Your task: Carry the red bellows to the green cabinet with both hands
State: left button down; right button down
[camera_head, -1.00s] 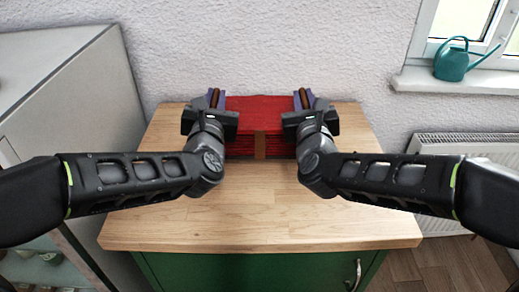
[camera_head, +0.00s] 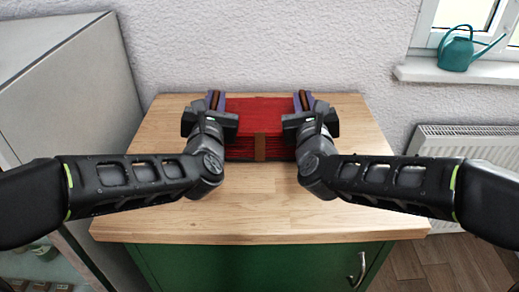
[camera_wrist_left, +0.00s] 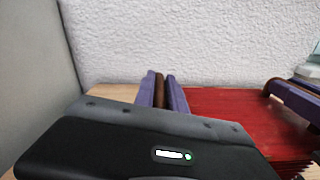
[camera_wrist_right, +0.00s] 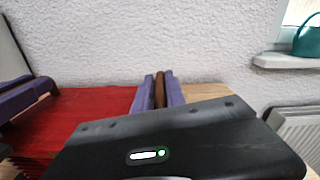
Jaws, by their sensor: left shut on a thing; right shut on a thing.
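The red bellows (camera_head: 260,115) is a red block with pleated sides and a brown strap on its front, above or on the wooden top of the green cabinet (camera_head: 250,262); I cannot tell whether it touches. My left gripper (camera_head: 215,100) is shut on a brown handle at its left end. My right gripper (camera_head: 304,100) is shut on the brown handle at its right end. Both wrist views show the purple fingers of my left gripper (camera_wrist_left: 161,92) and right gripper (camera_wrist_right: 160,90) closed around the handles. The bellows' underside is hidden.
A grey cabinet (camera_head: 75,100) stands close on the left. A textured white wall is behind. A teal watering can (camera_head: 457,53) stands on the window sill (camera_head: 455,76) at the right, above a radiator (camera_head: 465,150). The front of the wooden top (camera_head: 255,215) is clear.

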pick_arm(q)
jog(key=c, duration=1.8)
grip_release()
jog(key=shift+a+f, duration=0.1)
jog(key=shift+f, duration=0.2)
pick_arm(e)
jog(key=c, duration=1.8)
grip_release()
jog(key=shift+d+f, duration=0.1)
jog(key=shift+f, duration=0.2)
pick_arm(q)
jog(key=o, duration=0.4)
pick_arm(e)
jog(key=o, duration=0.4)
jog(key=shift+r, duration=0.1)
pick_arm(q)
jog(key=shift+s+r, duration=0.1)
jog(key=shift+s, duration=0.1)
pick_arm(e)
jog(key=shift+o, duration=0.2)
pick_arm(q)
jog(key=s, duration=1.1)
jog(key=shift+s, duration=0.35)
pick_arm(e)
jog(key=shift+s, duration=0.1)
jog(key=s, duration=1.2)
